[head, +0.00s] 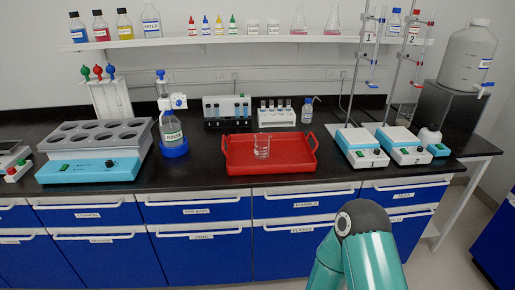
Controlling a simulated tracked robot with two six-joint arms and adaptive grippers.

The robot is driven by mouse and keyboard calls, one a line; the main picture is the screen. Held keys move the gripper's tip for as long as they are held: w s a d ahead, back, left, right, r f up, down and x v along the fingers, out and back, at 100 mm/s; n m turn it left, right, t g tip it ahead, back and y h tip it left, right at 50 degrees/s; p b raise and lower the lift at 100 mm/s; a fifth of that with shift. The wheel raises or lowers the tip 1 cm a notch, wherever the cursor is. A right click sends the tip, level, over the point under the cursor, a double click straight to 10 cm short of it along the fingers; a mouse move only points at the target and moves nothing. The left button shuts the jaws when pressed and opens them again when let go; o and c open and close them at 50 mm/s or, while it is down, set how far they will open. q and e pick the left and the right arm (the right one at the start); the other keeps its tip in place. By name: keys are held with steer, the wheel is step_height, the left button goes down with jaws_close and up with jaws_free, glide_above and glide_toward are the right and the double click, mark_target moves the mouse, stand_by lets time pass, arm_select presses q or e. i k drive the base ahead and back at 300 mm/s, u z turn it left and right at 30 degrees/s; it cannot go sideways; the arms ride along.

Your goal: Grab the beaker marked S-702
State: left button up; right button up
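A clear glass beaker (262,147) stands upright in the red tray (240,168) near the middle of the black bench. Any marking on it is too small to read, so I cannot tell whether it says S-702. My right arm shows as a teal link and dark joint at the lower right, in front of the drawers. Its gripper is outside the view. My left arm and gripper are not in view.
A blue-based bottle (172,132) and a heating block (90,170) stand left of the tray. Two stirrers (360,147) with burette stands are to the right. Tube racks (227,110) stand behind. A shelf (260,40) with bottles runs above.

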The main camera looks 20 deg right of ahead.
mark_target(262, 146)
steer(key=i, duration=0.9)
steer(key=z, duration=0.05)
